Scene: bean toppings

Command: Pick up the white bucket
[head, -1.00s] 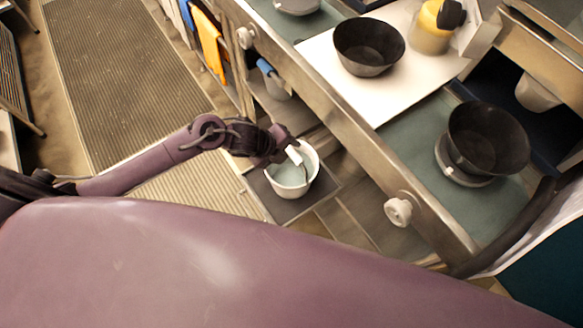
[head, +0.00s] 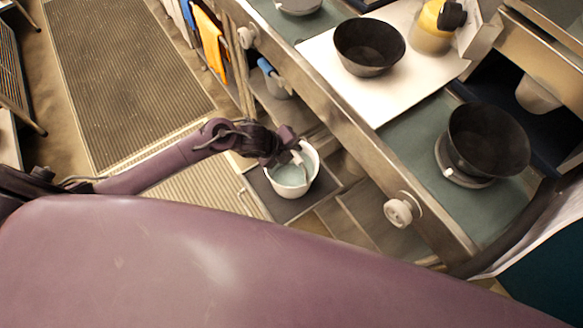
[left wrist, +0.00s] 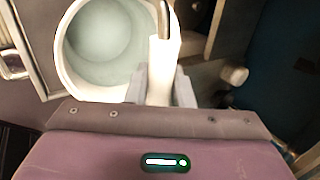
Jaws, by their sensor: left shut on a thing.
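The white bucket (head: 292,186) stands upright on a dark square surface below the counter's side, and its pale inside shows. In the left wrist view the bucket (left wrist: 68,72) fills the upper left, with a white handle (left wrist: 165,62) at its right side. My left gripper (head: 296,157) is at the bucket's upper rim. In the left wrist view the left gripper's fingers (left wrist: 161,85) are on both sides of the white handle and shut on it. My right gripper is not in view.
A dark bowl (head: 369,50) stands on a white board (head: 322,62) on the counter. Another black bowl (head: 487,140) sits on a round scale at the right. A steel rail with a white knob (head: 402,210) runs beside the bucket. A ribbed mat (head: 118,75) covers the floor at the left.

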